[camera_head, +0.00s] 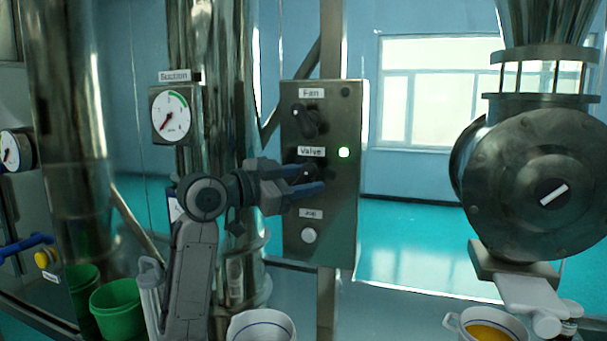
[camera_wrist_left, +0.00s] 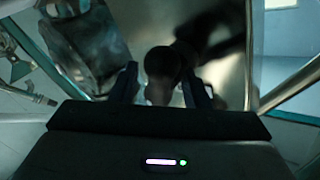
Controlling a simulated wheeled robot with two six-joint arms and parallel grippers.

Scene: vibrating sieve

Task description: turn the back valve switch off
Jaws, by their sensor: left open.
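The grey control panel (camera_head: 345,225) carries a dark Fan knob (camera_head: 308,121), a Valve row below it and a white Jog button (camera_head: 309,235). In the left wrist view, the dark round valve switch (camera_wrist_left: 162,64) stands between the two open fingers of my left gripper (camera_wrist_left: 161,82). I cannot tell whether they touch it. My right gripper is not in view.
A Suction gauge (camera_head: 171,115) is left of the panel on a steel pipe. A large round metal housing (camera_head: 520,150) stands at the right. A green bucket (camera_head: 117,310), a white container (camera_head: 262,325) and a cup with yellow contents (camera_head: 490,331) are low in view.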

